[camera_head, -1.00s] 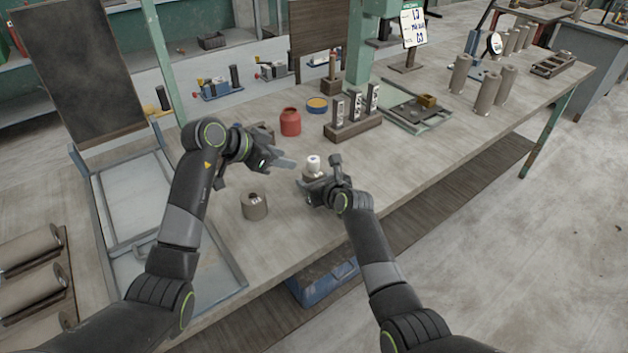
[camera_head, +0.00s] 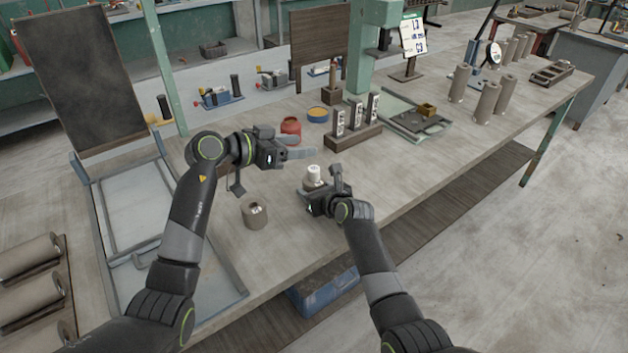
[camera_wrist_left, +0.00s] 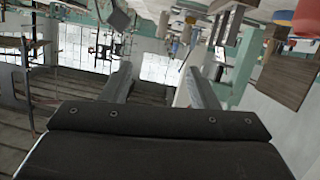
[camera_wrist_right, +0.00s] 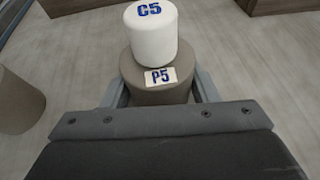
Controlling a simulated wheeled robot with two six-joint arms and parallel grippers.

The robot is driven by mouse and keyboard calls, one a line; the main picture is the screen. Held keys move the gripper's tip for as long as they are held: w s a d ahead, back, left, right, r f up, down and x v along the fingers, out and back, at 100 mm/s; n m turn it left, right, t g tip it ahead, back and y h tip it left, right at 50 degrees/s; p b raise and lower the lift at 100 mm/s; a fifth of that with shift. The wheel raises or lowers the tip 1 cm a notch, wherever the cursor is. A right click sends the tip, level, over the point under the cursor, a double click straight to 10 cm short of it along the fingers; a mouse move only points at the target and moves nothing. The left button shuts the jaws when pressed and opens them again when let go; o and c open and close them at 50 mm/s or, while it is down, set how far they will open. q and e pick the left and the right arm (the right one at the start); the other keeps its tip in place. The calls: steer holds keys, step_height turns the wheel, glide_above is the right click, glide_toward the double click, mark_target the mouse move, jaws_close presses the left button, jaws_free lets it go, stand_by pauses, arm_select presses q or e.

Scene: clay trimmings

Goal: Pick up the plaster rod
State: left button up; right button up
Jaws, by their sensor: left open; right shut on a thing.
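A white cylinder marked C5 (camera_wrist_right: 152,32) stands upright on top of a wider grey-brown cylinder marked P5 (camera_wrist_right: 158,88); I cannot tell which one is the plaster rod. The white one also shows in the head view (camera_head: 313,173). My right gripper (camera_wrist_right: 160,98) is shut on the P5 cylinder, one finger on each side, below the white piece. Its fingers are mostly hidden in the head view. My left gripper (camera_head: 307,147) is open and empty above the table, behind the white cylinder. Its fingers stand apart in the left wrist view (camera_wrist_left: 165,75).
A grey cylinder with a hollow top (camera_head: 255,215) stands at the front left. A red jar (camera_head: 291,127) is partly behind my left gripper. A blue-and-yellow tin (camera_head: 318,114) and a dark rack (camera_head: 354,137) of upright pieces stand behind. The table's front edge is close to my right arm.

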arm_select(q)
steer(key=a+r+n+t+h, duration=0.3)
steer(key=r+n+t+h, duration=0.35)
steer(key=r, duration=0.65)
steer(key=w+a+n+t+y, duration=0.3)
steer(key=a+n+t+y, duration=0.7)
steer(key=n+y, duration=0.85)
steer(key=n+g+h, duration=0.9)
steer(key=n+g, duration=0.4)
steer(key=g, duration=0.1)
glide_toward(309, 172)
steer(key=shift+x, duration=5.9)
steer(key=c, duration=1.1)
